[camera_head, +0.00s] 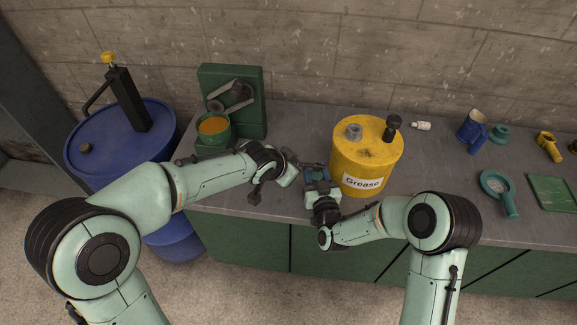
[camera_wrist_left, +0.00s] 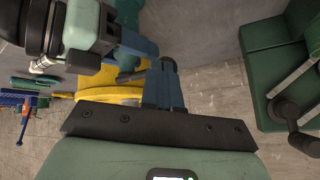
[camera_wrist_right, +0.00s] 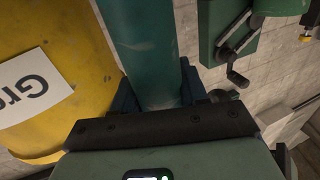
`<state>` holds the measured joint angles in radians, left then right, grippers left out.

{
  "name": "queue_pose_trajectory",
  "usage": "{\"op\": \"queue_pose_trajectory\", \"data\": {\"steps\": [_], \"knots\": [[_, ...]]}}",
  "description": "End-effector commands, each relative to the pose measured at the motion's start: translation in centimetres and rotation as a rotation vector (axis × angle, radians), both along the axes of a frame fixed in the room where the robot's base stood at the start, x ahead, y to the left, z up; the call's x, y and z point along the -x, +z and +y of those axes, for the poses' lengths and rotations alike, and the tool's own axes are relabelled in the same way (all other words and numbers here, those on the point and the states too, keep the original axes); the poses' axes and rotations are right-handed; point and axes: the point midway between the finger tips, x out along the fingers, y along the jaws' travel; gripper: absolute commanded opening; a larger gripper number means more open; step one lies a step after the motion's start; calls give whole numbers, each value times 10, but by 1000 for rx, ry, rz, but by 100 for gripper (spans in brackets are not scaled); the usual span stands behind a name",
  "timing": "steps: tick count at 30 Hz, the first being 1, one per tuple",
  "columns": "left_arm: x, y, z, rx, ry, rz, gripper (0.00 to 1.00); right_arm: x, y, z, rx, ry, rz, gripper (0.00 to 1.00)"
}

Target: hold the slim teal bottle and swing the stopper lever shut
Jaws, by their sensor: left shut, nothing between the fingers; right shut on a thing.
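The slim teal bottle (camera_wrist_right: 143,45) stands between the fingers of my right gripper (camera_wrist_right: 160,98) in the right wrist view. My right gripper (camera_head: 317,176) is shut on it, in front of the yellow grease drum. In the head view the bottle is mostly hidden by the grippers. A teal part, probably the bottle, shows at the top of the left wrist view (camera_wrist_left: 128,12). My left gripper (camera_wrist_left: 165,68) is shut and empty, with its fingertips close to the right gripper and bottle. I cannot tell whether they touch.
The yellow grease drum (camera_head: 367,155) stands just behind and right of my right gripper. A green cranked machine (camera_head: 232,90) with an orange-filled pot (camera_head: 213,127) stands at the left.

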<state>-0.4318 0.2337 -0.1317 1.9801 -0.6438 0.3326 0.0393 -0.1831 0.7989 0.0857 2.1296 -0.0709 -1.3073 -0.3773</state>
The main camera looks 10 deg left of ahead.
Motion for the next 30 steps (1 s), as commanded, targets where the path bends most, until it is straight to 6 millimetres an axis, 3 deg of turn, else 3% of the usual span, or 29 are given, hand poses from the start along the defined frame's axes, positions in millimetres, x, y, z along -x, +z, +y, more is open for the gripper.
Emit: {"op": "queue_pose_trajectory", "data": {"steps": [12,30], "knots": [[2,2,-15,1,-4,-2,0,1,-1,1,1,4,3,1],[55,60,37,0,2,-3,0,0,-1,0,1,0,3,1]]}}
